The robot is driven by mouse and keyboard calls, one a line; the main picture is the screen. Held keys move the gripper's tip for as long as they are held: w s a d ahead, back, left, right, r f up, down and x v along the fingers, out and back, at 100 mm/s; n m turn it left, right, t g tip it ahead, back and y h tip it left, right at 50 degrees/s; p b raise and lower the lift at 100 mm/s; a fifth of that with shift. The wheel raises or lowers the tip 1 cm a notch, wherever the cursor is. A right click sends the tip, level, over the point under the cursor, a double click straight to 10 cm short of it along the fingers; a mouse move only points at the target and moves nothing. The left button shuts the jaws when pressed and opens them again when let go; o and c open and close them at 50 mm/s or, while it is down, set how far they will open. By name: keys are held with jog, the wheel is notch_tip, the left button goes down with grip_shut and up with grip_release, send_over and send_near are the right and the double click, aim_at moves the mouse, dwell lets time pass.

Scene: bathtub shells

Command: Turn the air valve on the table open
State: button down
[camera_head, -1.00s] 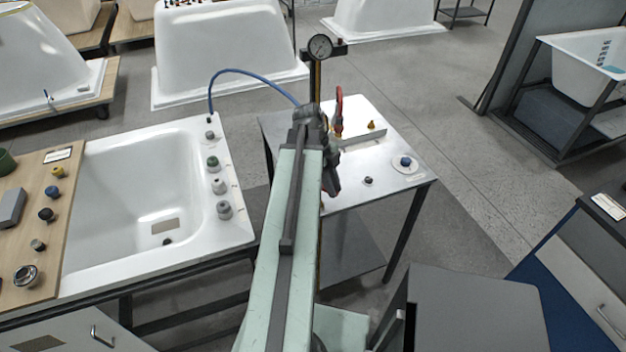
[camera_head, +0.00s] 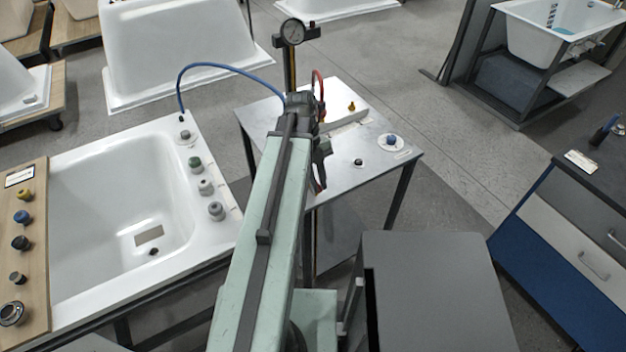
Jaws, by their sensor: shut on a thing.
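The steel table (camera_head: 392,170) stands at the centre, beyond my arm. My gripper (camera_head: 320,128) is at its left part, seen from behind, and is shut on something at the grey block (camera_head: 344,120). The air valve is mostly hidden behind my gripper, so its handle's angle cannot be told. A red curved piece (camera_head: 319,84) rises above my gripper and a dark, red-edged piece hangs below it. A brass fitting (camera_head: 351,106) shows on the block, right of my gripper. A blue hose (camera_head: 215,66) arches from the tub's rim to behind my arm.
A pressure gauge (camera_head: 293,32) stands on a post behind my gripper. The white tub (camera_head: 178,150) is at left, beside a wooden board (camera_head: 37,235) with knobs. A blue knob (camera_head: 391,141) sits on the table's right part. A grey cabinet (camera_head: 440,290) stands in front.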

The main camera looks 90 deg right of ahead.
jog(key=shift+a, duration=0.15)
jog(key=c, duration=1.3)
grip_release()
jog(key=shift+a+r, duration=0.1)
jog(key=p+v, duration=0.7)
jog(key=v, duration=0.1)
jog(key=shift+s, duration=0.1)
